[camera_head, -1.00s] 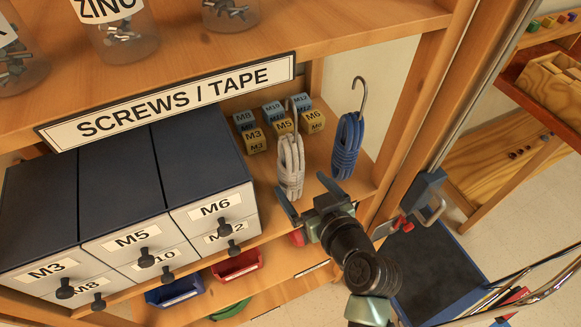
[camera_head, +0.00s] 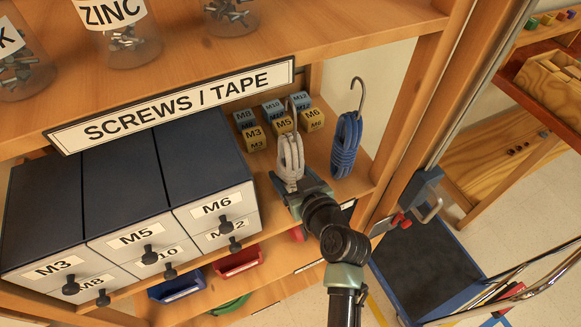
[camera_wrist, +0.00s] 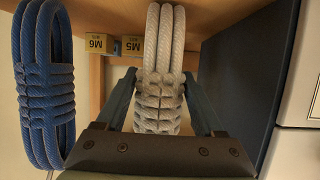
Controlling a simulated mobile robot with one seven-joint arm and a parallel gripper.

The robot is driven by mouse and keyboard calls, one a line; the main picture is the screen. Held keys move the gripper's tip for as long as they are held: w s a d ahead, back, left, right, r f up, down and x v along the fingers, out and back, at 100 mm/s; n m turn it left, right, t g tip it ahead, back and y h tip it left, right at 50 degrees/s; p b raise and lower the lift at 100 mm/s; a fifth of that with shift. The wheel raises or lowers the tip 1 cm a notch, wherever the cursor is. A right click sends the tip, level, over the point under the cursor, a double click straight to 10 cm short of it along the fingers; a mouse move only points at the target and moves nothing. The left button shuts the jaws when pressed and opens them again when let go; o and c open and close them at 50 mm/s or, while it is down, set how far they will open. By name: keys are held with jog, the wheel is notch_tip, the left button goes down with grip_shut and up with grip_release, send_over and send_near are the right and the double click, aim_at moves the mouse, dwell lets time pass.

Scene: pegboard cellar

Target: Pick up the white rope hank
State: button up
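The white rope hank (camera_head: 290,158) hangs from a hook above the shelf, to the right of the drawer units. It also shows in the wrist view (camera_wrist: 162,75), upright, with its wrapped lower part between my fingers. My gripper (camera_head: 291,187) is at the lower part of the hank, with one finger on each side of it. In the wrist view, the fingers (camera_wrist: 160,100) are apart; the left one looks close to the rope and a gap shows at the right one. The fingertips are partly hidden behind the rope.
A blue rope hank (camera_head: 346,146) hangs close to the right on its own hook. Dark-topped drawers (camera_head: 205,165) stand close on the left. Small labelled boxes (camera_head: 284,122) sit behind. A blue cart (camera_head: 425,265) stands on the floor at the right.

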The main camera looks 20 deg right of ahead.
grip_shut()
jog(key=shift+r, duration=0.1)
